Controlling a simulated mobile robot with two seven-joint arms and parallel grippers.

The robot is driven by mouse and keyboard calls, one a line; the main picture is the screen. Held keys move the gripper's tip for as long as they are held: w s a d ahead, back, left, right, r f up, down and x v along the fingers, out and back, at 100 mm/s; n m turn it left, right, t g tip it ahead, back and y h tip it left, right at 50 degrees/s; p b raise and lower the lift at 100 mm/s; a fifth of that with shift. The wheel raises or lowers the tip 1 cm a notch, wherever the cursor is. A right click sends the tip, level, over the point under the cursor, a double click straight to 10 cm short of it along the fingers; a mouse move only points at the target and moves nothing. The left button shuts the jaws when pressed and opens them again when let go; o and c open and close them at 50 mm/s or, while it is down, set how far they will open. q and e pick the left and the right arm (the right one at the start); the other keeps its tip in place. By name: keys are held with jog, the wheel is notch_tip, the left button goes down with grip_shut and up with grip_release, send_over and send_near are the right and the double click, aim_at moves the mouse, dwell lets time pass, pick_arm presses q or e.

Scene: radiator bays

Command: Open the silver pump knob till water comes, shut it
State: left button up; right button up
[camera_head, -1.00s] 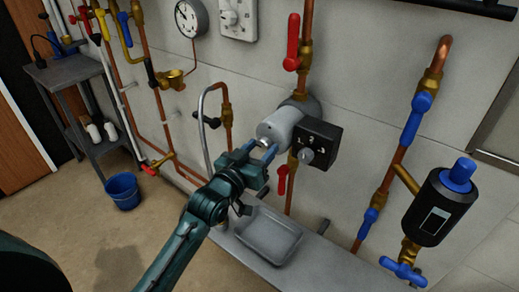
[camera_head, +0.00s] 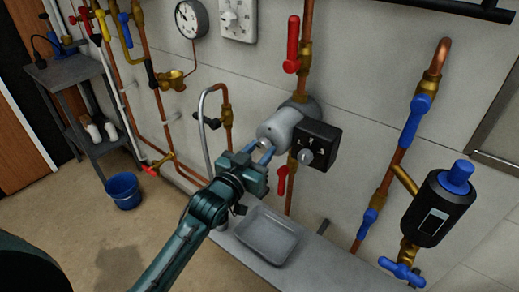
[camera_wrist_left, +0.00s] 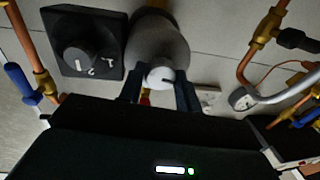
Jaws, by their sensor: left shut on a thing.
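The silver pump knob (camera_head: 265,144) is a small round piece on the front end of the grey pump cylinder (camera_head: 280,128). The left wrist view shows the knob (camera_wrist_left: 161,76) close up, with a dark slot or mark on its right side. My left gripper (camera_head: 261,150) is shut on the knob, one finger on each side; its fingers (camera_wrist_left: 160,88) also show in the wrist view. No water shows at the knob. My right gripper is in neither view.
A black dial box (camera_head: 315,145) sits right beside the pump. Red lever handles (camera_head: 292,45) are on the pipe above and below. A grey tray (camera_head: 268,236) lies on the ledge below. A curved grey pipe (camera_head: 205,110) stands just left. A blue bucket (camera_head: 123,190) is on the floor.

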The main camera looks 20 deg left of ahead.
pick_arm(q)
jog(key=m+p, duration=0.1)
jog(key=m, duration=0.5)
jog(key=shift+h, duration=0.4)
jog(key=m, duration=0.6)
jog(key=shift+w+a+t+h, duration=0.1)
jog(key=shift+a+t+h, duration=0.05)
jog(key=shift+t+h, duration=0.2)
jog(key=o, duration=0.9)
jog(key=shift+o, duration=0.3)
jog(key=shift+f, duration=0.1)
